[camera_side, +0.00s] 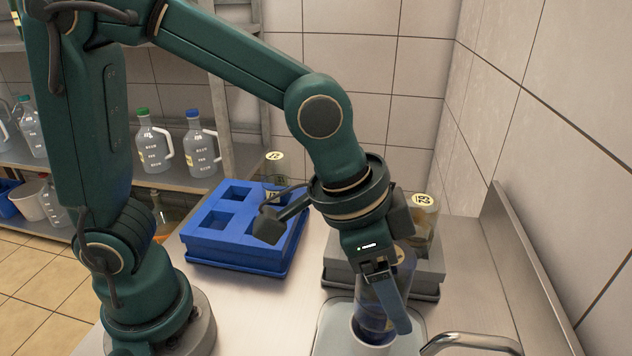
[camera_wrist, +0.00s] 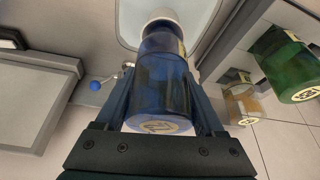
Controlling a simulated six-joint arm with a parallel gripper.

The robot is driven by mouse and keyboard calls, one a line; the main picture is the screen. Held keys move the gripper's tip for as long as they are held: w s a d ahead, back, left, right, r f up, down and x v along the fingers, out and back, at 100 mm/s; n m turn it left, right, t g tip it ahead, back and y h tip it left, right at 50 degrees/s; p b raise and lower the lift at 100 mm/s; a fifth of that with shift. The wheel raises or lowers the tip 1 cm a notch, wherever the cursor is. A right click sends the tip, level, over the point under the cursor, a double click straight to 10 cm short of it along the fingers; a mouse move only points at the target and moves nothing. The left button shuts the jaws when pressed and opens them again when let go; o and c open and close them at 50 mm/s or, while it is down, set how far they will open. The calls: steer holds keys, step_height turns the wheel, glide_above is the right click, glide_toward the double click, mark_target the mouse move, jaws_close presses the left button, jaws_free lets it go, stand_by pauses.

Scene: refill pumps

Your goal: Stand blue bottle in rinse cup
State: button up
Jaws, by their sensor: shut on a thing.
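The blue bottle (camera_side: 372,296) is dark and translucent, with a pale label on its top. My gripper (camera_side: 388,303) is shut on it and partly hides it in the side view. In the wrist view the bottle (camera_wrist: 163,75) lies between the fingers (camera_wrist: 165,95), its labelled end towards me. The white rinse cup (camera_side: 370,343) stands in the sink basin directly below the bottle. The bottle's lower end is at the cup's mouth and appears to be inside its rim; how deep I cannot tell. In the wrist view the cup (camera_wrist: 160,15) shows at the bottle's far end.
A grey crate (camera_side: 342,272) stands behind my gripper, with a labelled amber bottle (camera_side: 426,232) in it. A blue crate (camera_side: 232,252) is to the left. A metal faucet (camera_side: 472,343) is close right of the cup. A green bottle (camera_wrist: 290,65) shows in the wrist view.

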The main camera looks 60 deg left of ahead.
mark_target(411, 254)
steer(key=shift+f, duration=0.6)
steer(key=o, duration=1.5)
steer(key=shift+r, duration=4.5)
